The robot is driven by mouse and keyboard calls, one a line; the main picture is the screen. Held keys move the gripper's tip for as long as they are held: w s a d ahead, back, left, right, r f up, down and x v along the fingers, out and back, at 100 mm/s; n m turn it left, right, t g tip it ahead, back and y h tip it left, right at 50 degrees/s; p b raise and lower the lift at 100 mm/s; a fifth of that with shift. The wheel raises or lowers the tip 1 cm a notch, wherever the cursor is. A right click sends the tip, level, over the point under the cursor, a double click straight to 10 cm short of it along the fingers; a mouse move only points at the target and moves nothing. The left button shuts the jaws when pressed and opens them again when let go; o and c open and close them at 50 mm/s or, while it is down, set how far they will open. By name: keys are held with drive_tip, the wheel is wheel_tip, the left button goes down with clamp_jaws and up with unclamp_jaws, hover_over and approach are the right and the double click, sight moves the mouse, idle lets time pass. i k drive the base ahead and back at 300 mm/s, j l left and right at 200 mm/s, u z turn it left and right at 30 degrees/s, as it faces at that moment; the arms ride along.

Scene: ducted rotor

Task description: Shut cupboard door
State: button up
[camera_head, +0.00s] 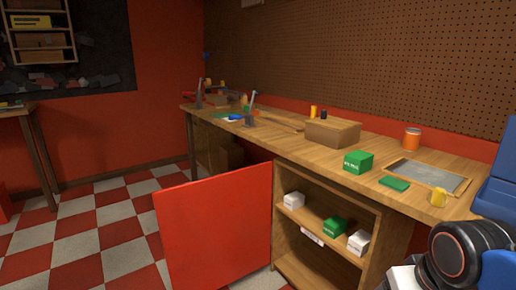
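The red cupboard door (216,232) stands wide open, swung out over the floor to the left of the cupboard opening. The wooden cupboard (283,262) under the workbench is open at the front. Its shelf holds white boxes (294,200) (359,242) and a green box (334,226). Part of my arm (455,255), black and blue, shows at the right edge, to the right of the cupboard and apart from the door. My gripper is not visible, so its opening and any hold are hidden.
The wooden workbench top (385,178) carries green boxes (359,162), a cardboard box (333,132), an orange can (412,138), a grey-topped tray (428,174) and a yellow item. The red and white checkered floor (90,230) left of the door is clear.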

sight(215, 231)
drive_tip(key=u, duration=1.1)
drive_tip(key=i+u, duration=0.3)
drive_tip(key=i, duration=0.4)
drive_tip(key=i+u, duration=0.35)
drive_tip(key=i, duration=0.35)
drive_tip(key=i+u, duration=0.2)
drive_tip(key=i, duration=1.55)
drive_tip(key=i+z, duration=0.25)
drive_tip(key=i, duration=0.3)
drive_tip(key=i+z, duration=0.3)
drive_tip(key=i, duration=0.3)
drive_tip(key=i+j+z, duration=0.25)
drive_tip(key=i, duration=0.3)
drive_tip(key=i+z, duration=0.1)
drive_tip(key=z, duration=0.3)
drive_tip(key=i+z, duration=0.1)
drive_tip(key=z, duration=0.3)
drive_tip(key=i+z, duration=0.1)
drive_tip(key=z, duration=0.3)
drive_tip(key=i+z, duration=0.1)
drive_tip(key=z, duration=2.65)
